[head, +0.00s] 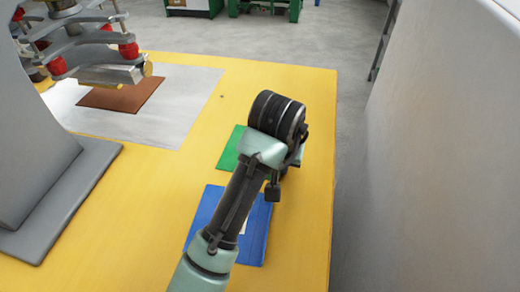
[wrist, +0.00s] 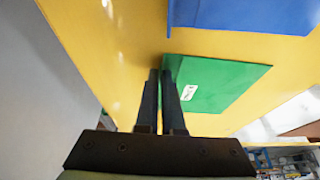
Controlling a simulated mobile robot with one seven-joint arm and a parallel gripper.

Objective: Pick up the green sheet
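The green sheet (head: 230,150) lies flat on the yellow table, partly hidden by my wrist in the head view. In the wrist view the green sheet (wrist: 215,82) shows with a small white label on it. My gripper (wrist: 161,72) has its two dark fingers close together, with a narrow gap. The fingertips are at the sheet's left edge in that view, and the right finger overlaps the sheet. Whether the edge is between the fingers cannot be told. In the head view the fingers are hidden behind my wrist.
A blue sheet (head: 254,228) lies nearer on the table, partly under my arm in view. A brown sheet (head: 120,96) lies on a grey plate (head: 185,100) below a machine head (head: 105,72) at the left. The yellow table (head: 310,120) ends to the right, with floor and a pale wall beyond.

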